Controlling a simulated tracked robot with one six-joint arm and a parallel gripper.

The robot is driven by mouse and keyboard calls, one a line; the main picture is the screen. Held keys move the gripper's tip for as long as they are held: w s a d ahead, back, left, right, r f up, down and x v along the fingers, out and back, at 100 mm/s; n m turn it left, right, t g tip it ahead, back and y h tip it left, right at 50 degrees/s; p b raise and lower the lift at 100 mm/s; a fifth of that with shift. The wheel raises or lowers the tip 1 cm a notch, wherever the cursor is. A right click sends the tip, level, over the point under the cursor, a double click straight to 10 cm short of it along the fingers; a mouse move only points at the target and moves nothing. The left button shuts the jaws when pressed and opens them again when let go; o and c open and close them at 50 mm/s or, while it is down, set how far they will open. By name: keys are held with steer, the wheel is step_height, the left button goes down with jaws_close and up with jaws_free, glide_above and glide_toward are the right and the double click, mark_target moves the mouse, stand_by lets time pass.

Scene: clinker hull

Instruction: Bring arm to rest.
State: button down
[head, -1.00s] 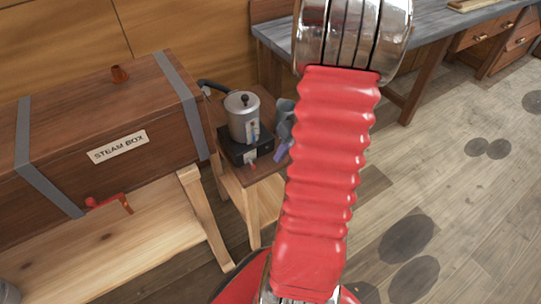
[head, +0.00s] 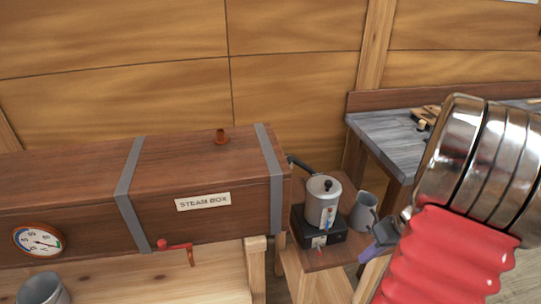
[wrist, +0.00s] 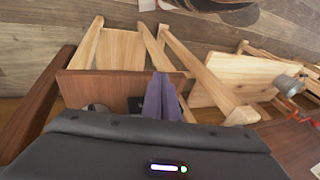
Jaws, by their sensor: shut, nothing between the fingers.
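My arm (head: 445,255) rises at the right of the head view, a red ribbed sleeve below a shiny metal joint (head: 478,160). My gripper (head: 380,238) shows as a small purple shape left of the sleeve, just right of the pot stand; the rest is hidden behind the arm. In the wrist view, my gripper (wrist: 160,82) has its purple fingers together with nothing held. They point over the small wooden stand. I cannot tell how high they are above it.
A wooden steam box (head: 205,215) with a red valve handle (head: 178,248) and dial (head: 38,240) stands left. A grey pot (head: 322,203) sits on a black burner (head: 318,233); a grey jug (head: 363,212) stands beside it. A grey-topped workbench (head: 395,140) is behind right.

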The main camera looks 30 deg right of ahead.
steer(key=w+a+r+n+h, duration=0.1)
steer(key=a+r, duration=0.5)
steer(key=a, duration=0.4)
steer(key=a+r+n+t+h, duration=0.1)
steer(key=a+r, duration=0.6)
steer(key=a, duration=0.4)
steer(key=w+a+r+t, duration=0.1)
steer(key=a+r, duration=0.6)
steer(key=a, duration=0.4)
steer(key=shift+w+a+n+h, duration=0.2)
steer(key=shift+w+n+h, duration=0.15)
steer(key=shift+n+h, duration=0.05)
steer(key=shift+r, duration=0.15)
